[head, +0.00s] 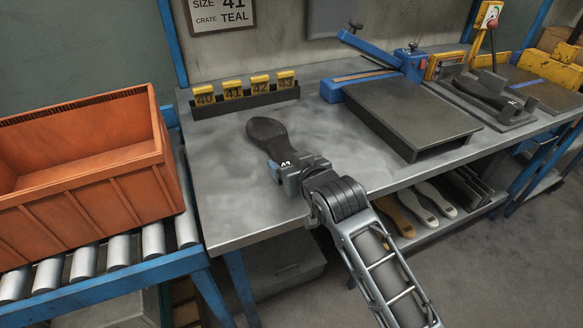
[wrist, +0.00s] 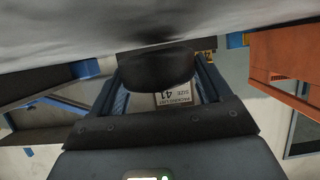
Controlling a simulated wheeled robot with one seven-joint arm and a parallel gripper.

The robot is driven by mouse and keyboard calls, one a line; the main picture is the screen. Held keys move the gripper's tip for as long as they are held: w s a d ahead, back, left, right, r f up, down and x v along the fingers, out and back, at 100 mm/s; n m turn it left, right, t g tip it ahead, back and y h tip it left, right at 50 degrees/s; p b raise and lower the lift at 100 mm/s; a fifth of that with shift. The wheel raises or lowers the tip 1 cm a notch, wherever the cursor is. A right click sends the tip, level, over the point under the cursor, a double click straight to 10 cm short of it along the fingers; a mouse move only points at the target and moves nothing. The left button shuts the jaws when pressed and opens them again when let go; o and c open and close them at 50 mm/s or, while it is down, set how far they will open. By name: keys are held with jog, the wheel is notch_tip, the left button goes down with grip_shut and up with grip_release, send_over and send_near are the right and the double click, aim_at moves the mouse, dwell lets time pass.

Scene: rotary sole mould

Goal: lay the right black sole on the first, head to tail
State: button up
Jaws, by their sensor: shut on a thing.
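A black sole (head: 268,137) reaches out from my gripper (head: 283,168) toward the back left, over the grey bench top. My gripper is shut on this sole, near its closer end. In the wrist view the dark sole (wrist: 155,70) sits between the two blue-lined fingers (wrist: 160,90). Whether the sole touches the bench is hard to tell. No second black sole shows apart from it on the bench beneath; anything under the held one is hidden.
An orange crate (head: 85,160) stands on rollers at the left. A rack of yellow tags 40 to 43 (head: 245,95) is behind. A dark plate (head: 410,115) and a mould with a black sole (head: 490,90) are right. Tan and white soles (head: 430,198) lie on the lower shelf.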

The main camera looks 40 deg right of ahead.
jog(key=shift+f, duration=0.7)
jog(key=o, duration=1.1)
jog(key=v, duration=1.2)
jog(key=s+a+f+n+t+y, duration=0.1)
jog(key=s+a+f, duration=0.15)
jog(key=s, duration=0.55)
jog(key=s+a+f+n+y, duration=0.1)
jog(key=s+a, duration=0.3)
jog(key=s, duration=0.5)
jog(key=shift+n+t+y, duration=0.4)
jog(key=shift+n+y, duration=0.2)
jog(key=shift+y, duration=0.3)
jog(key=v, duration=0.4)
jog(key=a+r+v, duration=0.1)
jog(key=v, duration=0.4)
jog(key=a+v, duration=0.1)
jog(key=v, duration=0.4)
jog(key=shift+a+r, duration=0.1)
jog(key=shift+r, duration=0.25)
